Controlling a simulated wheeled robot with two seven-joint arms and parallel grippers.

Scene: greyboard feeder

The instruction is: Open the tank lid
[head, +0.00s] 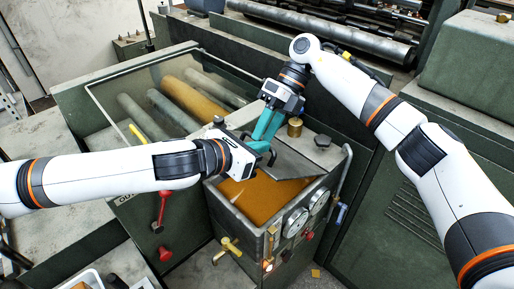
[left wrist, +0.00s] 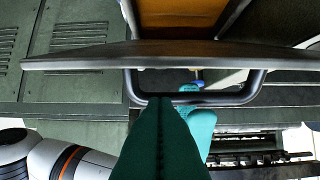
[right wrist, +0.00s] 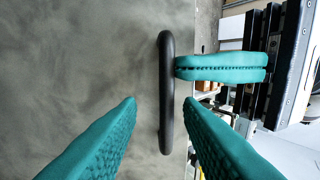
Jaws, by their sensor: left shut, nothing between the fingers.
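The tank (head: 274,232) stands at lower centre in the head view, with orange-brown liquid (head: 262,200) showing at its front. Its grey lid (head: 300,158) is tilted up, partly open; the left wrist view shows the lid (left wrist: 75,60) nearly edge-on. A dark loop handle (left wrist: 247,92) sticks out from the lid. My left gripper (head: 270,151) is shut and empty, its tip close to the handle; contact is unclear. My right gripper (head: 262,138) is open, and in the right wrist view the handle (right wrist: 166,95) lies between its spread fingers (right wrist: 160,105).
A feeder bed with rollers (head: 180,92) under a clear cover lies left of the tank. Gauges (head: 295,222), a yellow valve (head: 231,248) and a red lever (head: 160,208) are at the front. A brass cap (head: 295,127) stands behind the lid. Both my arms are close together here.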

